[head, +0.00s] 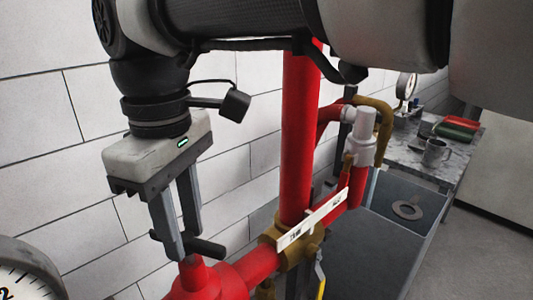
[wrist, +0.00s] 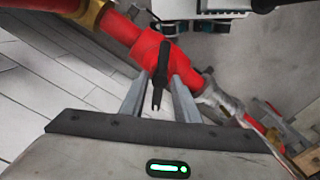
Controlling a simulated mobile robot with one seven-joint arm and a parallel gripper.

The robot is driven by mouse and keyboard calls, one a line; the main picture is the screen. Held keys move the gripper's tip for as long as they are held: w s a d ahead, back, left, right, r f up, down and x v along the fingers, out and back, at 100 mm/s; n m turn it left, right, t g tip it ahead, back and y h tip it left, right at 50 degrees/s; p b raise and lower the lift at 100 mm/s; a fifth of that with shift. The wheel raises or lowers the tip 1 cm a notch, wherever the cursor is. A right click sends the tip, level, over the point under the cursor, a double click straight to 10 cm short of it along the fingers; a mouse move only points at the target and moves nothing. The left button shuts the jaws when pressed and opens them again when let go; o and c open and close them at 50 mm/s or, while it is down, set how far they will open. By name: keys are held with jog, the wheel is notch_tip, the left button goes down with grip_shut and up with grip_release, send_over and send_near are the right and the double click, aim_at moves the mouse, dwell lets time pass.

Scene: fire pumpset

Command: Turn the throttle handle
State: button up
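The throttle handle (head: 208,246) is a short black bar on top of a red valve body (head: 196,277). In the wrist view the handle (wrist: 161,72) lies between the two fingers of my gripper (wrist: 158,82), with a gap on each side. In the head view my gripper (head: 184,245) points down at the handle, its fingers spread apart. The near finger hides part of the bar. I cannot tell from the head view whether a finger touches it.
A thick red vertical pipe (head: 300,140) stands to the right, with a brass fitting (head: 290,245) and a white label plate (head: 313,218) at its foot. A gauge (head: 25,275) is at lower left. A white block wall (head: 60,140) is behind.

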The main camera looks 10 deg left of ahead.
aim_at(186, 237)
notch_tip(186, 237, up, 17)
jog(key=p, duration=0.5)
jog(key=shift+r, duration=0.2)
jog(key=w+d+f+m+t+y+p, duration=0.1)
jog(key=w+d+m+p, duration=0.25)
jog(key=d, duration=0.45)
jog(key=w+d+f+m+t+y+p, duration=0.1)
jog(key=w+d+m+p, duration=0.2)
jog(key=d, duration=0.5)
jog(key=s+d+f+m+t+h+p, duration=0.1)
jog(key=d+f+m, duration=0.3)
jog(key=d, duration=0.2)
jog(key=s+d+f+m+t+h+p, duration=0.1)
jog(key=s+d+f+m+t+p, duration=0.1)
jog(key=d+f+m, duration=0.2)
jog(key=shift+s+d+f+m+t+p, duration=0.3)
jog(key=shift+d+m, duration=0.35)
jog(key=shift+d, duration=0.85)
